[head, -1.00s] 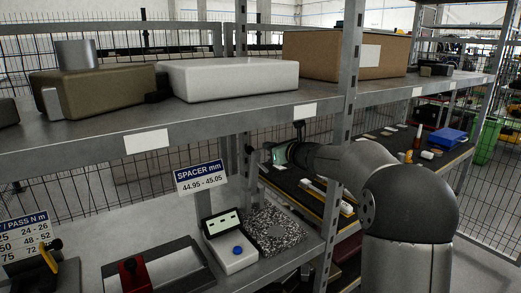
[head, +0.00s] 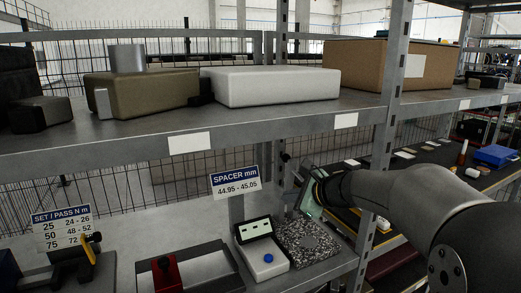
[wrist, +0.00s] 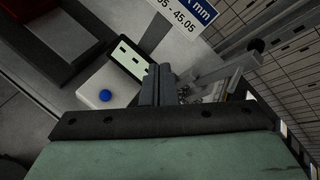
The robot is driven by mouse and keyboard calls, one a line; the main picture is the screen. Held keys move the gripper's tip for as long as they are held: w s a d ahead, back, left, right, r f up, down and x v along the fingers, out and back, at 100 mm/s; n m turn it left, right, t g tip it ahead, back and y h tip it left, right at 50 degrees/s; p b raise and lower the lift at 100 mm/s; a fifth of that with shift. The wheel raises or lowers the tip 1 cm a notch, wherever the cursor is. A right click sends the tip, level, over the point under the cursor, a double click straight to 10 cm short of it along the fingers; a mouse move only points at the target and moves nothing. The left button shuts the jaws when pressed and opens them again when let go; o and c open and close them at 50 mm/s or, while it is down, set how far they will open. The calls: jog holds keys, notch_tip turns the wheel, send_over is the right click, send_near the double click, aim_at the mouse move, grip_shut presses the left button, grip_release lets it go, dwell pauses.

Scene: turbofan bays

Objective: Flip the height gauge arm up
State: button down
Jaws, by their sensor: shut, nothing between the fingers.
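The height gauge (head: 262,262) stands on the lower shelf, a white base with a blue button and a tilted display. It also shows in the wrist view (wrist: 98,100). A speckled granite plate (head: 308,240) lies to its right. A pale metal arm with a dark knob (wrist: 257,46) shows right of my fingers in the wrist view; a dark knob (head: 286,157) shows beside my gripper in the head view. My gripper (wrist: 158,84) is shut and empty, above the granite plate and next to the metal arm. Contact is not clear. My gripper body hides most of the plate in the wrist view.
A "SPACER mm" sign (head: 236,182) hangs above the gauge. A shelf upright (head: 392,100) stands close to my arm. The upper shelf carries a white box (head: 275,87) and a cardboard box (head: 385,68). A tray with a red block (head: 166,275) lies left of the gauge.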

jog(key=s+a+f+n+g+h, duration=0.1)
jog(key=s+f+n+g, duration=0.1)
jog(key=s+f+n, duration=0.3)
jog(key=s+a+f+n+g, duration=0.1)
jog(key=s+a+n+g, duration=0.15)
jog(key=s, duration=0.55)
jog(key=s+d+f+n+g+h, duration=0.1)
jog(key=s+d+f+n+h, duration=0.1)
jog(key=s, duration=0.5)
jog(key=s+d+f+n+g+h, duration=0.2)
jog(key=s+d+f+n, duration=0.1)
jog(key=s+n, duration=0.4)
jog(key=s+d+f+n+g+h, duration=0.1)
jog(key=s+d+f+n+h, duration=0.1)
jog(key=s, duration=0.5)
notch_tip(320, 180, down, 3)
jog(key=shift+s+d+f+n+h, duration=0.15)
jog(key=shift+d+n+h, duration=0.35)
jog(key=shift+n, duration=0.65)
